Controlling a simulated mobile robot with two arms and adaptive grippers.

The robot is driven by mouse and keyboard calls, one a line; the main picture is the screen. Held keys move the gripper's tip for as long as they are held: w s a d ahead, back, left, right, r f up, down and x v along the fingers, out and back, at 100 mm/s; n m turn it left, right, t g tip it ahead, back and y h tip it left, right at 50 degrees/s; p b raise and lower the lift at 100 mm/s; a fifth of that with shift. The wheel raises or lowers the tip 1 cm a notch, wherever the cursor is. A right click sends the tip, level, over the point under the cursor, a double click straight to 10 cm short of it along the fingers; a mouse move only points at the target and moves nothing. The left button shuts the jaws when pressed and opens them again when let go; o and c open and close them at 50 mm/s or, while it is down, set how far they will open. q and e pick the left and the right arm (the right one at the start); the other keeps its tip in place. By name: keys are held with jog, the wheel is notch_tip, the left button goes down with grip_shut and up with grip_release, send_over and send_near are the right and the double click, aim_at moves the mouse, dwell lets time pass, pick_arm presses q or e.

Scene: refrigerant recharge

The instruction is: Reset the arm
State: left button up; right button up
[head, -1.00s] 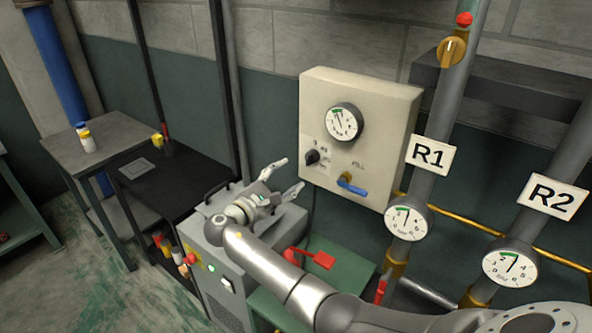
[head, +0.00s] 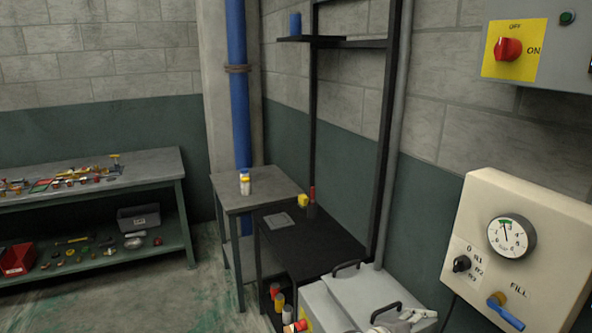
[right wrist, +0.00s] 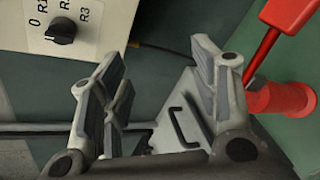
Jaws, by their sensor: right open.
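My right gripper (right wrist: 158,82) is open and empty in the right wrist view, with its fingers spread wide apart. Part of it also shows at the bottom edge of the head view (head: 424,317), over the grey machine (head: 345,298) with black handles. Most of my right arm is outside the head view. My left gripper is in neither view.
A cream panel (head: 540,205) with a gauge, a selector knob (head: 462,264) and a blue FILL lever (head: 505,311) is on the wall at right. A red handle (right wrist: 262,58) is close to the gripper's right finger. A workbench (head: 100,178) stands at left.

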jog(key=s+a+f+m+g+y, duration=0.1)
jog(key=s+a+f+m+y, duration=0.2)
jog(key=s+f, duration=0.45)
jog(key=s+a+f+m+g+y, duration=0.1)
jog(key=s+a+f+m+y, duration=0.25)
jog(key=s, duration=0.75)
jog(key=s+a+r+m+y, duration=0.2)
jog(key=s+y, duration=0.1)
jog(key=s, duration=0.4)
jog(key=s+a+r+m+y, duration=0.1)
jog(key=s+a+r+y, duration=0.1)
jog(key=s+y, duration=0.35)
jog(key=s+f+g+h+b, duration=0.1)
jog(key=s+f+b, duration=0.1)
jog(key=f, duration=1.4)
jog(key=s+f+g+h+b, duration=0.1)
jog(key=f+b, duration=0.1)
jog(key=f, duration=1.4)
jog(key=s+d+f+g+b, duration=0.1)
jog(key=s+d+f+b, duration=0.1)
jog(key=s+f, duration=1.4)
notch_tip(320, 180, down, 2)
jog(key=shift+s+d+f+b, duration=0.2)
jog(key=shift+s+d+b, duration=0.1)
jog(key=shift+b, duration=0.35)
